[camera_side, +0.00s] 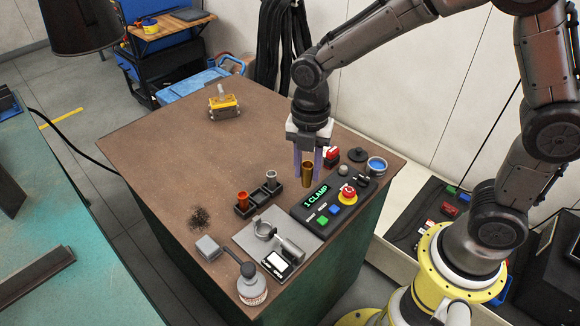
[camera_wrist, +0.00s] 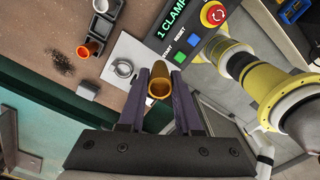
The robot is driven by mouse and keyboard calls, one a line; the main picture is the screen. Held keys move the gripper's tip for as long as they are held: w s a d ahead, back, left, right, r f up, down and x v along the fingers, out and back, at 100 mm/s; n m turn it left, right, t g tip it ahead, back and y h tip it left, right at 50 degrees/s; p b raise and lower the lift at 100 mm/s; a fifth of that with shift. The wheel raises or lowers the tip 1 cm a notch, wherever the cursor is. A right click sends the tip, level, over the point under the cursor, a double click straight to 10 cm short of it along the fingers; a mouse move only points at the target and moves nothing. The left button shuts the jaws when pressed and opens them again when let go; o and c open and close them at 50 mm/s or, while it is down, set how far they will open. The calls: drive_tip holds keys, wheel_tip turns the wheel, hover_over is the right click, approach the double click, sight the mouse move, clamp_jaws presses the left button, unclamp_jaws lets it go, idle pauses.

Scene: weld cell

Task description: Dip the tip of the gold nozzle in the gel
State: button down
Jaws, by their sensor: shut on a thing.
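The gold nozzle (camera_side: 307,175) is held upright between the two purple-grey fingers of my gripper (camera_side: 307,164), in the air near the back edge of the control box. In the wrist view the gold nozzle (camera_wrist: 159,90) shows its round open end between the fingertips of my gripper (camera_wrist: 161,78). An open tin with a blue rim (camera_side: 377,165), which looks like the gel tin, stands at the bench's right corner, right of my gripper and apart from the nozzle. I cannot make out the tin in the wrist view.
The control box (camera_side: 325,205) with a red stop button (camera_side: 348,194) lies below and right of the nozzle. A black lid (camera_side: 357,154) and a red block (camera_side: 331,153) are near the tin. A black holder (camera_side: 257,197) carries orange and grey nozzles. The left bench is mostly clear.

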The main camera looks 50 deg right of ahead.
drive_tip(key=shift+s+r, duration=0.1)
drive_tip(key=shift+s, duration=0.05)
drive_tip(key=s+d+f+m, duration=0.2)
drive_tip(key=d+m, duration=0.3)
drive_tip(key=d, duration=0.8)
drive_tip(key=s+d+f+m, duration=0.2)
drive_tip(key=d+f+m, duration=0.15)
drive_tip(key=d, duration=1.05)
drive_tip(key=shift+m, duration=0.25)
drive_tip(key=shift+w+a+f, duration=0.15)
drive_tip(key=shift+f, duration=1)
drive_tip(key=shift+w+a+f, duration=0.1)
drive_tip(key=shift+f, duration=1.05)
drive_tip(key=shift+f, duration=0.65)
drive_tip(key=shift+r, duration=0.1)
wheel_tip(320, 180, up, 7)
